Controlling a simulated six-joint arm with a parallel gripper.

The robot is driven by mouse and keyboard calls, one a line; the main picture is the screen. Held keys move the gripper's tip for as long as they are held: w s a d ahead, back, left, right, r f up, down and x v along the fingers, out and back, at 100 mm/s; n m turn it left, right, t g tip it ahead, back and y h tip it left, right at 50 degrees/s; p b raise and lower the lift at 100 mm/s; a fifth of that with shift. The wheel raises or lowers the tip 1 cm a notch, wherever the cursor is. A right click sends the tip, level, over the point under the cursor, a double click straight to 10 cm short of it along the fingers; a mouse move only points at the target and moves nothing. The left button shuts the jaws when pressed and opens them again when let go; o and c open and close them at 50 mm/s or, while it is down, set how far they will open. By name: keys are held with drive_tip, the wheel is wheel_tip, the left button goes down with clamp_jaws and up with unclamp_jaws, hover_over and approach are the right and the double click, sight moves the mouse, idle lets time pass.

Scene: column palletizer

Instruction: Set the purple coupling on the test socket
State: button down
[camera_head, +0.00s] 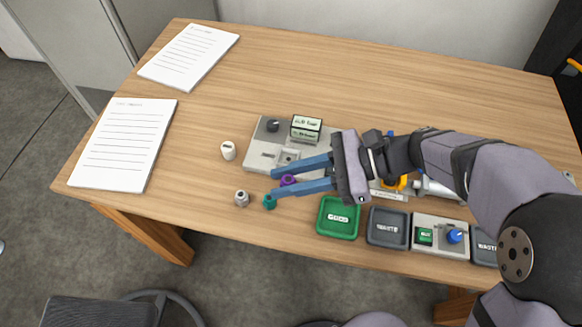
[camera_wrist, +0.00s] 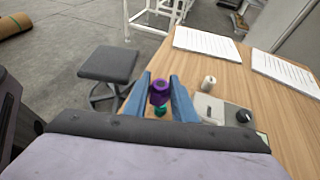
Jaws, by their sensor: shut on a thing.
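My gripper (camera_head: 282,182) has two blue fingers and is shut on the purple coupling (camera_head: 288,180). The coupling also shows in the wrist view (camera_wrist: 159,90), upright between the fingertips. The grey test panel (camera_head: 258,137) lies just behind the fingers in the head view. It carries a small raised square (camera_head: 289,157) that looks like the test socket, a dark knob (camera_head: 272,125) and a display box (camera_head: 306,127). The fingers and hand hide the panel's front right part. The purple coupling is apart from the square.
A teal coupling (camera_head: 269,202), a grey metal one (camera_head: 242,198) and a white one (camera_head: 228,150) stand near the fingers. A green tray (camera_head: 338,235) and grey waste tray (camera_head: 388,240) lie along the front edge. Printed sheets lie left; the back of the table is clear.

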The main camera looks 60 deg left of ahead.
drive_tip(key=shift+s+a+r+p, duration=0.25)
drive_tip(key=shift+s+r+p, duration=0.25)
drive_tip(key=shift+p, duration=0.5)
drive_tip(key=w+a+f+m+t+y+p, duration=0.1)
drive_tip(key=w+a+m+y+p, duration=0.1)
drive_tip(key=a, duration=0.3)
drive_tip(key=m+t+y, duration=0.2)
drive_tip(key=m+t, duration=0.1)
hover_over(288, 159)
drive_tip(key=shift+f, duration=0.8)
drive_tip(key=shift+f+b, duration=0.15)
drive_tip(key=shift+b, duration=0.15)
drive_tip(key=shift+f+b, duration=2)
drive_tip(key=shift+f, duration=0.7)
drive_tip(key=shift+f+b, duration=0.35)
drive_tip(key=shift+r+p, duration=0.6)
drive_tip(key=shift+r, duration=0.3)
idle(0.8)
